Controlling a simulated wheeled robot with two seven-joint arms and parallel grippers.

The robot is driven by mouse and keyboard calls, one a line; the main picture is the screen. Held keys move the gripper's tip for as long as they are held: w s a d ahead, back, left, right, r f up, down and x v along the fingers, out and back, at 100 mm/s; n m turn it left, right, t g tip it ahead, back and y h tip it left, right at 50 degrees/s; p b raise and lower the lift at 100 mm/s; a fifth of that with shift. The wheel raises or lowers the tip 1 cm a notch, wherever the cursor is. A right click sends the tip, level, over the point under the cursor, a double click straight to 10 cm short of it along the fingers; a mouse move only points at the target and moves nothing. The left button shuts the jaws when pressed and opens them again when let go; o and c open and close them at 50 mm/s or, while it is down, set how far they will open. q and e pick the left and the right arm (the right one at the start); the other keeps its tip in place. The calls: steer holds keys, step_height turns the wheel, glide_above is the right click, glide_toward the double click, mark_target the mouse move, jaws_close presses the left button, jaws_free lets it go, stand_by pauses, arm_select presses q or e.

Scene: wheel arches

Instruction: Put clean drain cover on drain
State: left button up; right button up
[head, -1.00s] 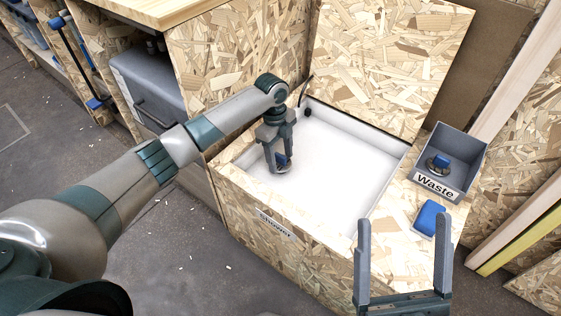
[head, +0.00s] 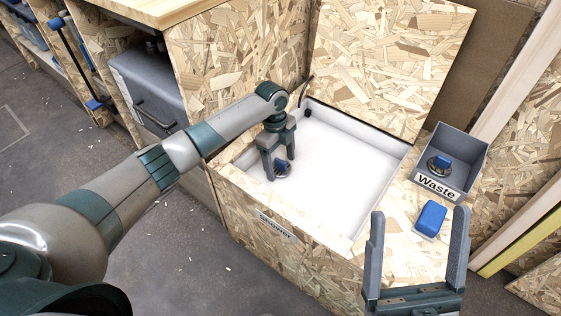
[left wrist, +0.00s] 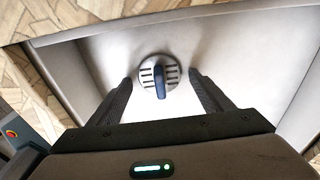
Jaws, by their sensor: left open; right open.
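A round metal drain cover with a blue handle (head: 282,167) lies on the white floor of the shower tray (head: 330,160). In the left wrist view the drain cover (left wrist: 159,77) shows slots on both sides of its upright blue handle. My left gripper (head: 281,170) is open just above it, with one fingertip on each side of the handle and apart from it; the drain under the cover is hidden. A second cover with a blue handle (head: 440,163) lies in the grey box labelled Waste (head: 438,187). My right gripper (head: 420,220) is open and empty in front of the ledge.
A blue block or sponge on a light base (head: 431,218) lies on the wooden ledge beside the Waste box. The tray has raised walls, with a wooden panel (head: 385,60) behind it. The tray's right part is clear.

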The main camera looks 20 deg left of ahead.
mark_target(281, 161)
arm_select(q)
steer(key=shift+r, duration=0.1)
steer(key=shift+r, duration=0.3)
steer(key=r, duration=0.1)
steer(key=r+p, duration=0.1)
steer(key=r, duration=0.1)
steer(key=shift+w+a, duration=0.1)
steer(key=shift+a, duration=0.1)
step_height(281, 161, up, 8)
steer(key=a+p, duration=0.1)
steer(key=p, duration=0.1)
steer(key=shift+w+r, duration=0.15)
steer(key=shift+r, duration=0.1)
arm_select(e)
steer(key=a+f+g, duration=0.3)
steer(key=f+g, duration=0.1)
steer(key=f, duration=0.2)
steer(key=shift+w+f+g+h, duration=0.2)
steer(key=shift+w+g+h, duration=0.05)
steer(key=shift+g+h, duration=0.05)
